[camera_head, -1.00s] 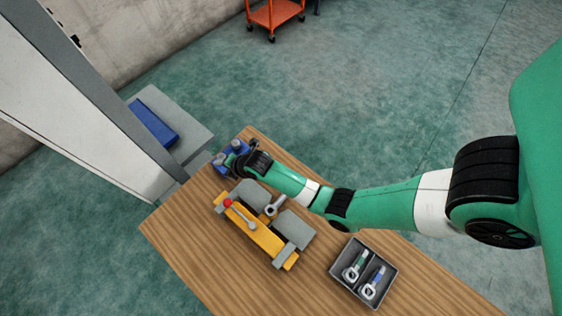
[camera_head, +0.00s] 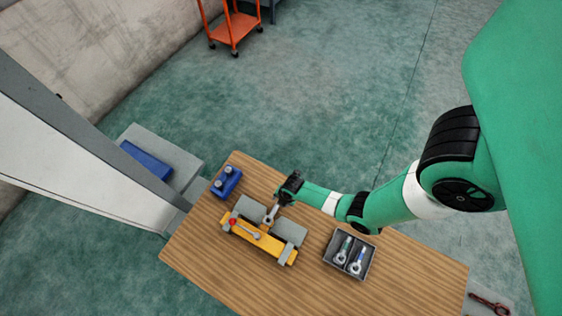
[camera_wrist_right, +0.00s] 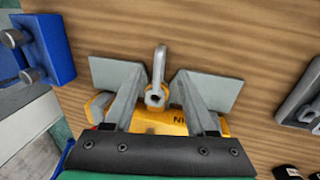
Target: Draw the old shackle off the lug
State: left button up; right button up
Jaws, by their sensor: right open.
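A grey metal shackle (camera_head: 269,215) stands at the middle of the yellow fixture (camera_head: 277,252), between two grey plates. In the right wrist view the shackle (camera_wrist_right: 155,97) shows a round eye at its near end. My right gripper (camera_head: 279,203) is at the shackle's far side in the head view. In the right wrist view its open fingers (camera_wrist_right: 159,70) lie on either side of the shackle, with a gap visible on both sides. My left gripper is not in view.
A grey tray (camera_head: 350,273) with two compartments holds a green-marked and a blue-marked shackle. A blue block (camera_head: 233,184) with grey pegs stands at the table's back left corner. A lever with a red knob (camera_head: 233,222) lies on the fixture. The right tabletop is clear.

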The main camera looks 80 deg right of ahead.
aim_at(273, 213)
jog(key=f+b, duration=0.1)
jog(key=f, duration=0.1)
jog(key=f+b, duration=0.2)
jog(key=w+f+b, duration=0.1)
jog(key=f+b, duration=0.1)
jog(key=shift+d, duration=0.2)
jog(key=shift+w+f+b, duration=0.2)
jog(key=shift+f+b, duration=0.3)
jog(key=shift+f, duration=0.15)
grip_shut()
dwell(0.7)
